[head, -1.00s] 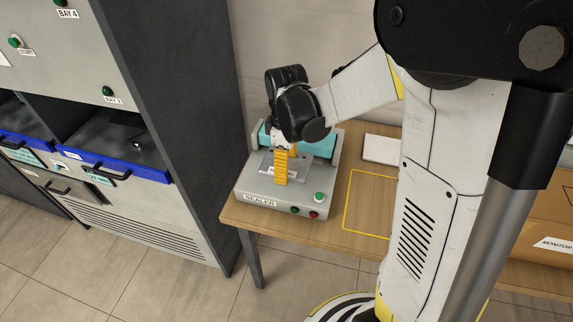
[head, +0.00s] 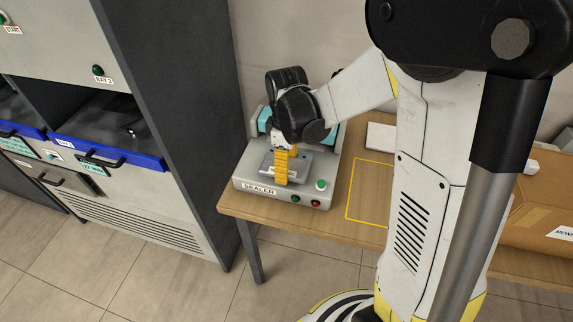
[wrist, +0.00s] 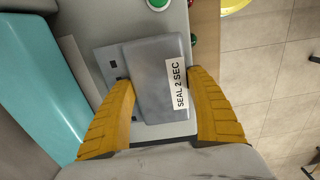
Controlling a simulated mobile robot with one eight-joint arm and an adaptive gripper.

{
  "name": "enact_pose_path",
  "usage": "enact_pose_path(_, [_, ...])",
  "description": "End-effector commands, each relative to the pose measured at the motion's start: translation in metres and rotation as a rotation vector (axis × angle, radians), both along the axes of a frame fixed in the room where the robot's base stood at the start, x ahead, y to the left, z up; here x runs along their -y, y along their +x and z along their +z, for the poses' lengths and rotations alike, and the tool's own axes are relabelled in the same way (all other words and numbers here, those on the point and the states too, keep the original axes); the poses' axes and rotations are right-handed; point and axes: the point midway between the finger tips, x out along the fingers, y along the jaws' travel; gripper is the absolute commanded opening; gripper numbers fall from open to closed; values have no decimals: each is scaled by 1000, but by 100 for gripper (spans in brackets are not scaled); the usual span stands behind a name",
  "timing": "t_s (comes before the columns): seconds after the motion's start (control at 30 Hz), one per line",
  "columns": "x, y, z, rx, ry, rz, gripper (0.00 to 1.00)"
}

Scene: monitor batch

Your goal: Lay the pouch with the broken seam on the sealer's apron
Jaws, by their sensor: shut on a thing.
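The grey pouch (wrist: 155,75) is between the two yellow fingers of my gripper (wrist: 160,80) in the wrist view, with a finger along each side. A white label on it reads "SEAL 2 SEC". In the head view my gripper (head: 283,178) points down over the front of the sealer (head: 243,180), and the pouch (head: 301,168) shows beside the front finger. The pouch looks flat and low over the apron, partly hiding it. I cannot tell whether it touches. The broken seam cannot be made out.
The sealer's teal part (wrist: 35,80) lies behind the pouch. A green button (head: 321,185) and a red button (head: 316,203) are at its front right. A yellow-outlined area (head: 369,190) is free on the table. Blue-fronted bays (head: 110,148) stand at left.

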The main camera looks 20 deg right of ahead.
Motion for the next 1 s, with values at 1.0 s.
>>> enact_pose_path(1.0, [0, 0, -11, 0, 0, 0, 34])
